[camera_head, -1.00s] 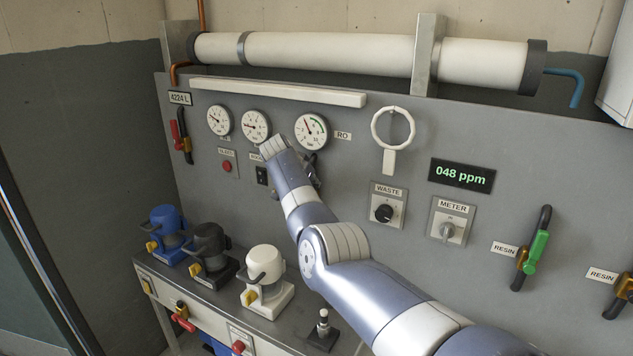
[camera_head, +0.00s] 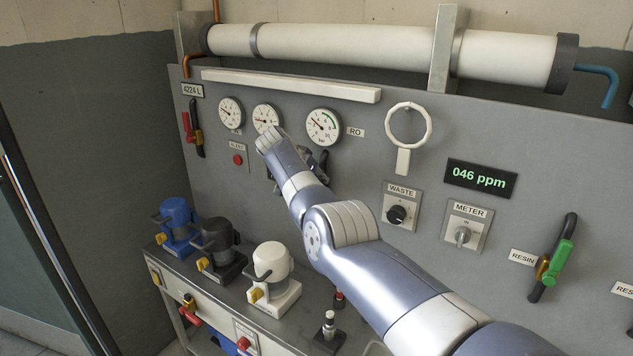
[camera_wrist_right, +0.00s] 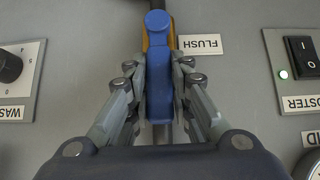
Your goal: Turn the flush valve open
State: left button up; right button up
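The flush valve's blue handle (camera_wrist_right: 159,85) is in the middle of the right wrist view, lying along the panel over a brass-coloured body (camera_wrist_right: 146,38). The FLUSH label (camera_wrist_right: 200,44) is beside it; this view is upside down. My right gripper (camera_wrist_right: 160,72) has one finger on each side of the handle, closed against it. In the head view my right gripper (camera_head: 318,163) is at the panel below the RO gauge (camera_head: 324,127), mostly behind my own arm, which hides the valve there. My left gripper is not in view.
A booster switch (camera_wrist_right: 302,57) with a lit green lamp and the WASTE knob (camera_wrist_right: 10,66) flank the valve. A display (camera_head: 481,178) reads 046 ppm. Pump units, one white (camera_head: 272,276), stand on the bench below. A white ring (camera_head: 408,125) hangs on the panel.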

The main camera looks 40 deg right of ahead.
jog(key=o, duration=0.3)
jog(key=shift+f, duration=0.1)
jog(key=shift+o, duration=0.2)
jog(key=v, duration=1.2)
jog(key=shift+w, duration=0.1)
